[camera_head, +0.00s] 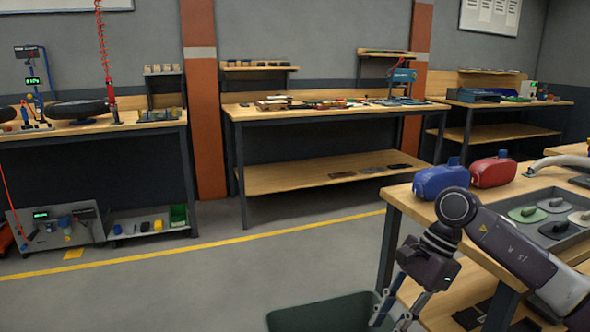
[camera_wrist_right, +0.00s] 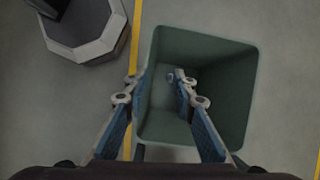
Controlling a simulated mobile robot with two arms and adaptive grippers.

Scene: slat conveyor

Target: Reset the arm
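My right arm (camera_head: 515,250) comes in from the right over the near table and bends down past its left edge. Its gripper (camera_head: 392,321) points down over a dark green bin (camera_head: 325,315). In the right wrist view the gripper (camera_wrist_right: 158,80) has its two blue-padded fingers apart, with nothing between them. The green bin (camera_wrist_right: 240,95) lies below them on the floor. A small bluish-grey item, partly hidden by the right finger, seems to show in the bin; I cannot tell what it is. My left gripper is not in view.
The near table (camera_head: 395,195) holds a blue container (camera_head: 440,181), a red container (camera_head: 493,171) and a grey tray (camera_head: 545,215) with several lidded pieces. Workbenches (camera_head: 330,112) line the far wall. The grey floor with a yellow line (camera_head: 200,249) is open between.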

